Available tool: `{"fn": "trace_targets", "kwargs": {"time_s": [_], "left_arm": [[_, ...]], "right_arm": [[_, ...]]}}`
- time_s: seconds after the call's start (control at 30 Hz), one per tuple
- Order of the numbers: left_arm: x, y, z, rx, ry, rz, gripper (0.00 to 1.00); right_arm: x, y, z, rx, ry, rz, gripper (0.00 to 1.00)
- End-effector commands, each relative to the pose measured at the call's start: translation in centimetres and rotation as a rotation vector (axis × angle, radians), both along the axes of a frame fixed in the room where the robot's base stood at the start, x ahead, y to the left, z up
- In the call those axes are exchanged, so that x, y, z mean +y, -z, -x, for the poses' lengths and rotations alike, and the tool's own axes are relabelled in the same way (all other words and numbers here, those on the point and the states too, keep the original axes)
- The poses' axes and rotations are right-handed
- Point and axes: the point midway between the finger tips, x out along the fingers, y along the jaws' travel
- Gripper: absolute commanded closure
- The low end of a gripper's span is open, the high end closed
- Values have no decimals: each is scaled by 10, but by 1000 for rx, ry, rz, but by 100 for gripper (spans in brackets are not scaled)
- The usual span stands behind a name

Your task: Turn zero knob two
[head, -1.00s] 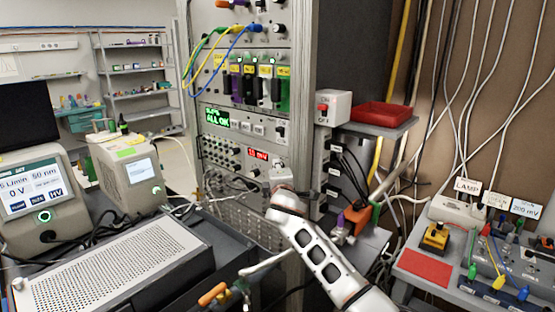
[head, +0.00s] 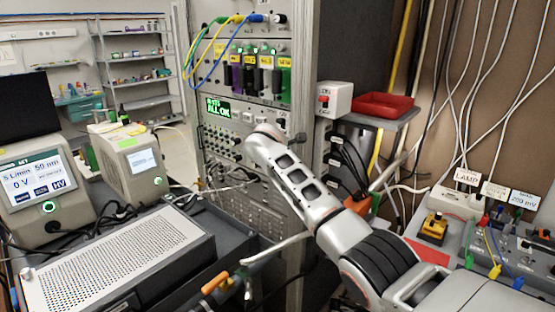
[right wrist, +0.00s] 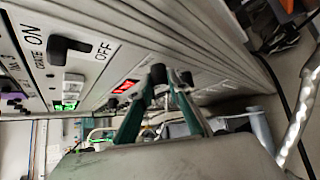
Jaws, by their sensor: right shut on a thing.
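The instrument rack (head: 250,205) stands in the middle of the head view, with a panel of small knobs (head: 222,140) below the green "ALL OK" display (head: 217,107). My right arm reaches up to this panel from the lower right and covers its middle, including the knob there. The right wrist view shows my right gripper (right wrist: 172,76) with its two green fingers close together at the panel face, beside a red-lit display (right wrist: 126,87). They are shut on a small knob, mostly hidden between the tips; its label cannot be read. My left gripper is not in view.
A black ON/OFF switch (right wrist: 70,49) sticks out from the panel in the right wrist view. A switch box (head: 334,98) and red tray (head: 385,106) stand right of the rack. A perforated metal case (head: 115,262) fills the lower left. Cables hang above the panel.

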Motion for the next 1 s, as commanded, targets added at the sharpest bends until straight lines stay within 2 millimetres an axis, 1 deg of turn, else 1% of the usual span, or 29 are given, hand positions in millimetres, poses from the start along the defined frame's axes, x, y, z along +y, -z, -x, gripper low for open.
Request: {"fn": "trace_targets", "kwargs": {"time_s": [0.3, 0.77, 0.8, 0.83, 1.0], "left_arm": [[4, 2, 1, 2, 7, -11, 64], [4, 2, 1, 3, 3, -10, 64], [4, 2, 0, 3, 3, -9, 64], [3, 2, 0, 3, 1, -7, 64], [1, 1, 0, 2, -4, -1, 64]], "right_arm": [[0, 1, 0, 50, 1, 48, 100], [0, 2, 0, 54, 1, 51, 100], [0, 1, 0, 54, 1, 51, 73], [0, 1, 0, 54, 1, 51, 66], [0, 0, 0, 52, 1, 51, 66]]}}
